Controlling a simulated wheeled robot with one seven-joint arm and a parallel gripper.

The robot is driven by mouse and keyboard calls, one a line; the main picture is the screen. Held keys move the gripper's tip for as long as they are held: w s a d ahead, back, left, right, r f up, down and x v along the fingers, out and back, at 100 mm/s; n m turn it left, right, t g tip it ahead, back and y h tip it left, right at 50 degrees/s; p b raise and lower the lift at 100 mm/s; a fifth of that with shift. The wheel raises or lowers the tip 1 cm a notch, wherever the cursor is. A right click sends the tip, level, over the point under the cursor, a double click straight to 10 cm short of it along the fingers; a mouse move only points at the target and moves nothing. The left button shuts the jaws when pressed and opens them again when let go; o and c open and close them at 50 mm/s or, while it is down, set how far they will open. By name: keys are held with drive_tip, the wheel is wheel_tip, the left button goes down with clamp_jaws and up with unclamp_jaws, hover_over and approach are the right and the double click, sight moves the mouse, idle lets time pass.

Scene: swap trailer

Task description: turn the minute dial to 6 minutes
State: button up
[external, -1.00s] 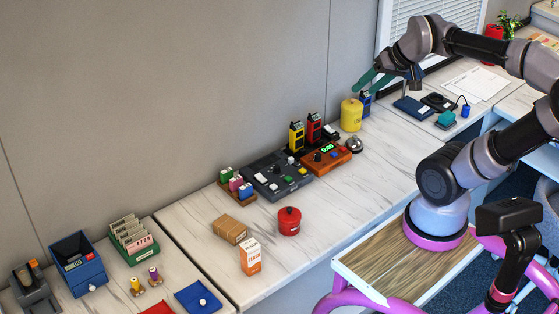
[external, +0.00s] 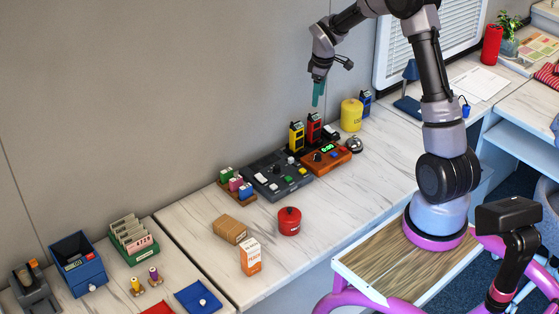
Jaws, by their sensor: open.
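An orange box with a green lit display (external: 327,148) stands on the counter in the external view, right of a dark control panel (external: 277,175) with several knobs and coloured buttons. A small dark knob (external: 317,157) shows on the orange box's face; whether it is the minute dial, and its setting, is too small to tell. My gripper (external: 318,95) hangs in the air above the red and yellow radios, pointing down, touching nothing. Its teal fingers are open and empty, seen almost edge-on.
A yellow radio (external: 296,136) and a red radio (external: 314,128) stand behind the orange box. A yellow canister (external: 351,115) and a silver bell (external: 354,145) are to its right. A red pot (external: 289,221) stands in front. The counter right of the pot is clear.

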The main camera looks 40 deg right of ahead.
sight(318, 154)
drive_tip(key=w+d+f+n, duration=0.1)
drive_tip(key=f, duration=0.8)
drive_tip(key=w+d+f+n+g, duration=0.1)
drive_tip(key=d+f, duration=0.1)
drive_tip(key=f, duration=0.7)
drive_tip(key=w+d+f+n, duration=0.1)
drive_tip(key=w+d+f, duration=0.1)
drive_tip(key=f, duration=0.8)
drive_tip(key=shift+g, duration=0.3)
drive_tip(key=shift+c, duration=0.3)
clamp_jaws()
